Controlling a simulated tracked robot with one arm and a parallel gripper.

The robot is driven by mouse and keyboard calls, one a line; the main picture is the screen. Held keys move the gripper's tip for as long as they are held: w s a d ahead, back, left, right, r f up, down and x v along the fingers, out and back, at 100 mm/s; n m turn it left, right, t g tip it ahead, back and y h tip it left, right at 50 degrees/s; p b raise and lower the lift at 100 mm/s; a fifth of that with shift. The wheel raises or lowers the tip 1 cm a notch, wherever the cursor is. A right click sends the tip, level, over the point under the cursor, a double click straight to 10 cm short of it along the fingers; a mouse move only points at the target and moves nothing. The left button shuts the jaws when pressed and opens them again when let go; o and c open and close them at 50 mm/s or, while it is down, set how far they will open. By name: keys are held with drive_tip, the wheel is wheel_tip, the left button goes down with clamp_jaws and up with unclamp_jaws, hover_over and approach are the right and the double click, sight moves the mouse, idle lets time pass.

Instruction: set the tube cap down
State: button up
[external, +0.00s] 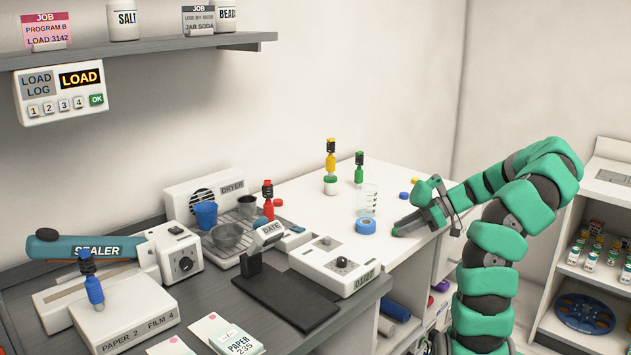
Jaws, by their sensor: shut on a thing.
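My gripper (401,230) is low over the front right part of the white worktop (300,195), its dark fingers pointing left. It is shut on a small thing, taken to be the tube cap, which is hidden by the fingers. I cannot tell whether it touches the worktop. A small blue cap (404,195) and a yellow cap (414,181) lie on the worktop behind the gripper.
A white device (335,263) is at front left. The worktop's front edge is close.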

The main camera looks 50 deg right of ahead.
drive_tip(key=o, duration=0.9)
drive_tip(key=shift+p, duration=0.85)
drive_tip(key=v, duration=1.3)
drive_tip(key=shift+d+r+p, duration=0.25)
drive_tip(key=shift+d+p, duration=0.15)
drive_tip(key=w+a+r+m+g+h, duration=0.2)
drive_tip(key=w+a+r+m+h, duration=0.3)
drive_tip(key=w+r, duration=0.6)
drive_tip(key=w+a+r+t+h, duration=0.1)
drive_tip(key=w+a+r, duration=0.2)
drive_tip(key=a+r, duration=0.3)
drive_tip(key=w+a+r+m+t+h, duration=0.1)
drive_tip(key=w+a+r+t, duration=0.1)
drive_tip(key=w+a+r, duration=0.2)
drive_tip(key=w+a+r+t+h, duration=0.1)
drive_tip(key=w+a+r, duration=0.2)
drive_tip(key=a+r, duration=0.5)
drive_tip(key=shift+w+a+r+m+t+h, duration=0.2)
drive_tip(key=shift+w+r+m+t+h, duration=0.1)
drive_tip(key=shift+r+m, duration=0.15)
drive_tip(key=shift+o, duration=0.8)
drive_tip(key=s+a+r+m+t, duration=0.2)
drive_tip(key=s+a+r+t, duration=0.1)
drive_tip(key=a+r, duration=0.9)
drive_tip(key=shift+r+t, duration=0.5)
drive_tip(key=shift+t, duration=0.1)
